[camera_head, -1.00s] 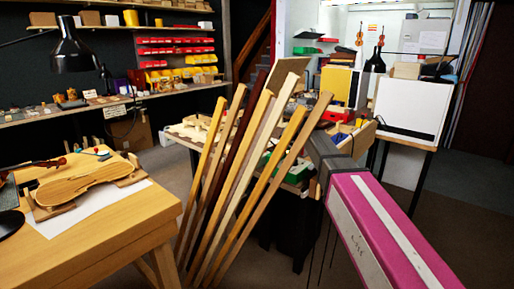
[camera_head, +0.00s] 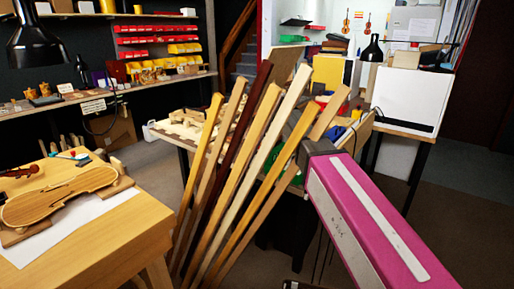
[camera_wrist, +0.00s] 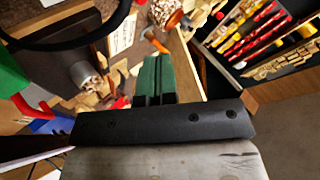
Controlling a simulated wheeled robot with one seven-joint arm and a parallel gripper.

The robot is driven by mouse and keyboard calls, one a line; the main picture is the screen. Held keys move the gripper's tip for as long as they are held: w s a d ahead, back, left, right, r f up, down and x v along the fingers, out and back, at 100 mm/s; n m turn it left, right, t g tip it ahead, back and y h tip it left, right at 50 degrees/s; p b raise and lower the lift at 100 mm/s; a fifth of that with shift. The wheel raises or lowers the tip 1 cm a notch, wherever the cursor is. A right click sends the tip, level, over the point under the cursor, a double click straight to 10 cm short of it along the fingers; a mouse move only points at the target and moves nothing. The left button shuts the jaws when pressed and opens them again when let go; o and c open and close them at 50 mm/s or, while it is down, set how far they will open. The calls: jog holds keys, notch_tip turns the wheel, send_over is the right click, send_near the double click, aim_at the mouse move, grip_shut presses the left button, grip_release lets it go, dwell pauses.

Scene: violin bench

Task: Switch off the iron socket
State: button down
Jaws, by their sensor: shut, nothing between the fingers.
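I cannot pick out the iron socket or its switch in either view. In the head view my pink arm reaches towards the middle bench, and the gripper is hidden there behind the arm and the wood strips.
Tall wood strips (camera_head: 240,165) lean in front of the middle bench. A wooden table with a violin body (camera_head: 60,195) is at left. A white box (camera_head: 408,100) stands at right. The floor at right is clear.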

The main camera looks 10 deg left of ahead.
aim_at(259, 147)
jog(key=shift+w+a+f, duration=0.1)
jog(key=shift+a+f, duration=0.05)
jog(key=shift+f, duration=1.25)
jog(key=shift+a+f, duration=0.15)
jog(key=shift+f, duration=1.25)
jog(key=shift+w+a+f, duration=0.1)
jog(key=shift+a+f, duration=0.05)
jog(key=shift+f, duration=1.25)
jog(key=shift+f, duration=0.1)
jog(key=shift+f, duration=0.3)
jog(key=shift+f, duration=0.3)
jog(key=shift+r, duration=0.1)
jog(key=shift+r, duration=0.65)
jog(key=shift+s+d+r, duration=0.1)
jog(key=shift+d+r, duration=0.05)
jog(key=shift+r, duration=1.1)
jog(key=shift+s+d+r, duration=0.1)
jog(key=shift+d+r, duration=0.05)
jog(key=shift+r, duration=1.1)
